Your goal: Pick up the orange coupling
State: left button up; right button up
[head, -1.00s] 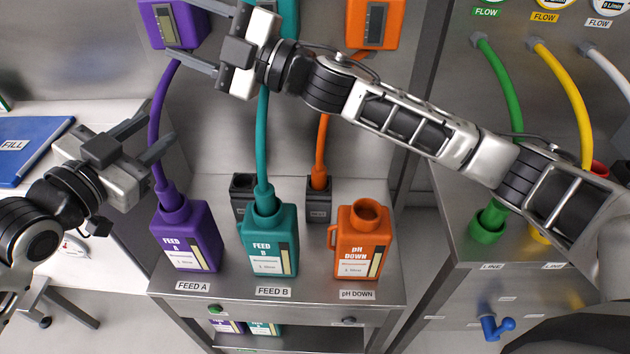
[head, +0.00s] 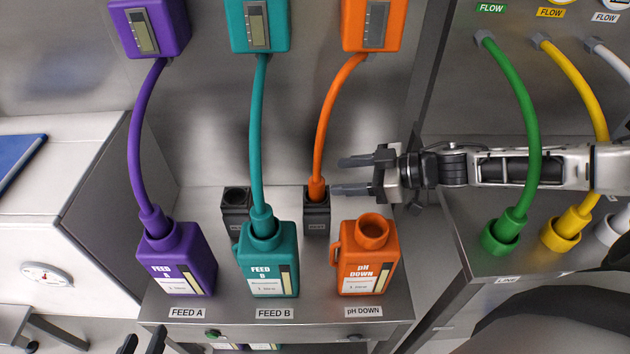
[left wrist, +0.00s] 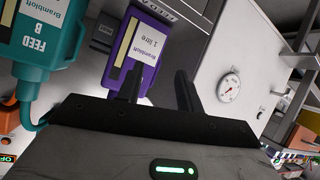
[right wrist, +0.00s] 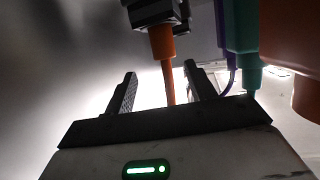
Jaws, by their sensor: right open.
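The orange coupling (head: 317,188) is at the lower end of the orange hose (head: 322,125). It sits in a dark grey holder (head: 316,218) behind the orange pH DOWN bottle (head: 367,268). My right gripper (head: 339,176) is open and empty, its fingers pointing left, just right of the coupling. In the right wrist view the coupling (right wrist: 161,42) shows upside down beyond the fingertips (right wrist: 160,76), with the hose lined up between them. My left gripper (head: 142,343) is at the bottom left edge, its fingers apart and empty; it also shows in the left wrist view (left wrist: 157,85).
The purple FEED A bottle (head: 176,260) and teal FEED B bottle (head: 268,262) have their hoses in their necks. An empty dark holder (head: 237,208) stands behind FEED B. Green (head: 520,110) and yellow (head: 580,90) hoses hang by my right arm.

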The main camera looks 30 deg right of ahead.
aim_at(317, 187)
jog(key=w+a+f, duration=0.2)
jog(key=a, duration=0.1)
jog(key=w+a+f, duration=0.1)
jog(key=a+f, duration=0.1)
jog(key=shift+w, duration=0.2)
pick_arm(q)
jog(key=shift+s+d+f+m+g, duration=0.2)
jog(key=shift+s+d+f, duration=0.1)
jog(key=shift+s, duration=0.25)
jog(key=shift+s+d+f+m+g, duration=0.1)
jog(key=shift+s+d+f+m, duration=0.15)
jog(key=shift+s, duration=0.25)
pick_arm(e)
jog(key=c, duration=1.1)
